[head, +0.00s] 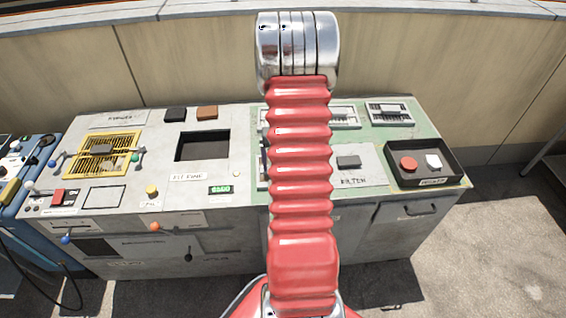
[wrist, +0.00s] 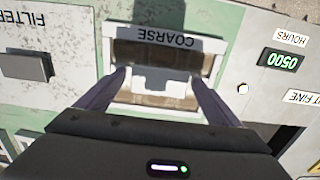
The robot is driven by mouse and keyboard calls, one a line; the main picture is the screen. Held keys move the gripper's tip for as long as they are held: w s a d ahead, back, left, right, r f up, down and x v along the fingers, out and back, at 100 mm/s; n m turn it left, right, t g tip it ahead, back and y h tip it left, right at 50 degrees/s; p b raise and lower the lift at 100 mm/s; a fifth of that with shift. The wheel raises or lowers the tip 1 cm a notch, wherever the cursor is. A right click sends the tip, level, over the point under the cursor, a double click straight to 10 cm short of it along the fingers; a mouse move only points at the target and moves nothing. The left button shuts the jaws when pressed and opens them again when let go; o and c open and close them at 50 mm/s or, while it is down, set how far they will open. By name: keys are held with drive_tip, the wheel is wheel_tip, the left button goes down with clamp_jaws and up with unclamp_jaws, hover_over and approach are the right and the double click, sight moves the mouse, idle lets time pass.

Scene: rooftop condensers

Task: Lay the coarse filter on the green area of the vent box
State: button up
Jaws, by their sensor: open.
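In the wrist view a filter-like piece (wrist: 150,99), brown with a white middle, lies on the panel beside a white label reading COARSE (wrist: 163,37). My gripper (wrist: 157,77) is open, with one finger on each side of this piece. I cannot tell whether the fingers touch it. The green area (head: 375,133) covers much of the right half of the vent box top (head: 245,150); green also shows in the wrist view (wrist: 85,27). In the head view my red arm hides my gripper and most of the piece.
A grey block (head: 348,161) sits on the plate labelled FILTER. A black tray (head: 424,180) at right holds a red knob-like piece and a white piece. A dark square opening (head: 203,146), a yellow grille (head: 108,154) and small levers are at left. A white-and-dark grille (head: 388,112) is at back right.

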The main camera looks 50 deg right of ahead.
wheel_tip(320, 180, up, 12)
idle(0.8)
drive_tip(key=shift+a+r, duration=0.1)
drive_tip(key=shift+r, duration=0.05)
idle(0.5)
drive_tip(key=w+a+r+n+t+h, duration=0.1)
drive_tip(key=w+a+r+n, duration=0.1)
drive_tip(key=a+r, duration=0.6)
drive_tip(key=w+a+r+n+t, duration=0.15)
drive_tip(key=a+r, duration=0.25)
drive_tip(key=a, duration=0.9)
drive_tip(key=s+a+r+n+t, duration=0.1)
drive_tip(key=s+a+n, duration=0.1)
drive_tip(key=a, duration=0.5)
drive_tip(key=s+a+r+n+t, duration=0.1)
drive_tip(key=s+a+r+n, duration=0.1)
drive_tip(key=s+a, duration=0.2)
drive_tip(key=s+a+r+n+t+y, duration=0.1)
drive_tip(key=s+a, duration=0.3)
drive_tip(key=a, duration=0.5)
drive_tip(key=shift+a+r+n, duration=0.25)
drive_tip(key=shift+a+n, duration=0.1)
drive_tip(key=shift+n, duration=0.3)
